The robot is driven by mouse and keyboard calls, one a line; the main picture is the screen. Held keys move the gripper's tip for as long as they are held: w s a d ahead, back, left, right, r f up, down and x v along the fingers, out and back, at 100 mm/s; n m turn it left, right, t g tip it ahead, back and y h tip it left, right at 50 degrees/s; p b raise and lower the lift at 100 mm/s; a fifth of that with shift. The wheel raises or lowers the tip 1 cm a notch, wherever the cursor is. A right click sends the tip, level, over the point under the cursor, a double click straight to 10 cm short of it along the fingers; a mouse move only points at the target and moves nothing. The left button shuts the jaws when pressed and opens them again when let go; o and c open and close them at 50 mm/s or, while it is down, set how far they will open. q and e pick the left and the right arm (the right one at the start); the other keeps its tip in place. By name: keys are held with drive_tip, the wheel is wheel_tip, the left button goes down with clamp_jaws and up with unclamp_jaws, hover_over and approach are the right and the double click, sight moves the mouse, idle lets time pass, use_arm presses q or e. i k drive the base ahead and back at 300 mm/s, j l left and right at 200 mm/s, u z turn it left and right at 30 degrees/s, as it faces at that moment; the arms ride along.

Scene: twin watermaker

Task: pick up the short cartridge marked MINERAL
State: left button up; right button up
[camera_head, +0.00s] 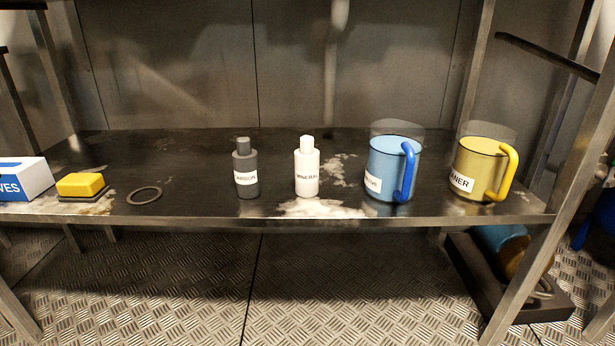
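The white short cartridge marked MINERAL (307,172) stands upright on the dark metal shelf (200,204), near its front edge and right of the shelf's middle. Its label faces me and its narrower cap points up. A dark grey cartridge (245,172) of similar shape, with a label that seems to read CARBON, stands upright to its left with a gap between them. Neither of my grippers shows in the head view.
A blue jug (386,170) and a yellow jug (475,172) stand right of the cartridges. At left are a black ring (145,194), a yellow sponge-like block (82,184) and a blue-white box (22,178). Metal posts frame the shelf. A dark tray (545,309) lies below right.

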sight(306, 158)
drive_tip(key=k+j+u, duration=0.25)
drive_tip(key=j, duration=0.4)
drive_tip(key=j+u, duration=0.2)
drive_tip(key=j, duration=0.4)
